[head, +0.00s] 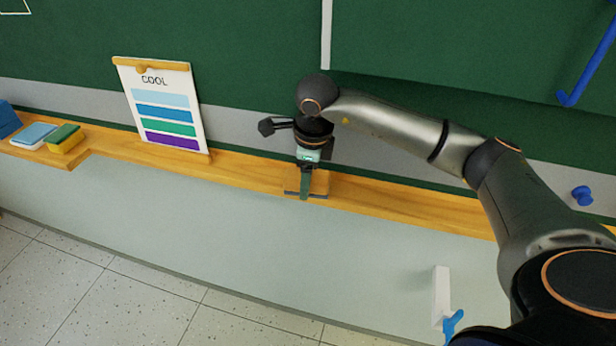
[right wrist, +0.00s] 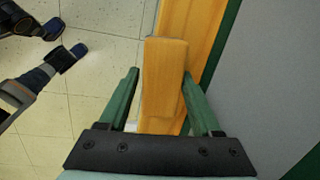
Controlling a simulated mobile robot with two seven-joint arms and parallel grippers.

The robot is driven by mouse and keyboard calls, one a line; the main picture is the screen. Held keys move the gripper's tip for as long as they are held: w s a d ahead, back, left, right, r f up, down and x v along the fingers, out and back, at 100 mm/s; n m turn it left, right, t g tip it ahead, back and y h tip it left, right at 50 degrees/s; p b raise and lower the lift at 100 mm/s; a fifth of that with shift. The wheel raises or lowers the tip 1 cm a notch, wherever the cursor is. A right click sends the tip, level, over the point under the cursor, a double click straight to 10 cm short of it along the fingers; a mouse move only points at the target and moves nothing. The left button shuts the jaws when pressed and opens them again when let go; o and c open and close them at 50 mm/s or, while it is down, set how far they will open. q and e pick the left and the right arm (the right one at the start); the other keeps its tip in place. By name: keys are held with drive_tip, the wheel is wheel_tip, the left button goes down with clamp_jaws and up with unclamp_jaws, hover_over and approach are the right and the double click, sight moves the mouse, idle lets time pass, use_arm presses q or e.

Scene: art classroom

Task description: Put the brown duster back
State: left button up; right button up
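The brown duster (head: 321,183), a wood-coloured block with a dark underside, is at the chalkboard ledge (head: 235,173), below my right gripper (head: 305,192). The gripper points down at it and hides part of it. In the right wrist view the duster (right wrist: 165,85) lies between the two green fingers of my right gripper (right wrist: 160,76). The fingers are apart, with a narrow gap on the left; the right finger is close to it, and contact there is unclear. The duster overlaps the ledge's front edge in that view. My left gripper is not in view.
A blue-topped duster (head: 35,134) and a green-and-yellow one (head: 65,138) lie on the ledge at left. The ledge between chart and gripper is clear.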

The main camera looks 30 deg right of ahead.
drive_tip(key=shift+o, duration=1.4)
drive_tip(key=shift+f, duration=0.1)
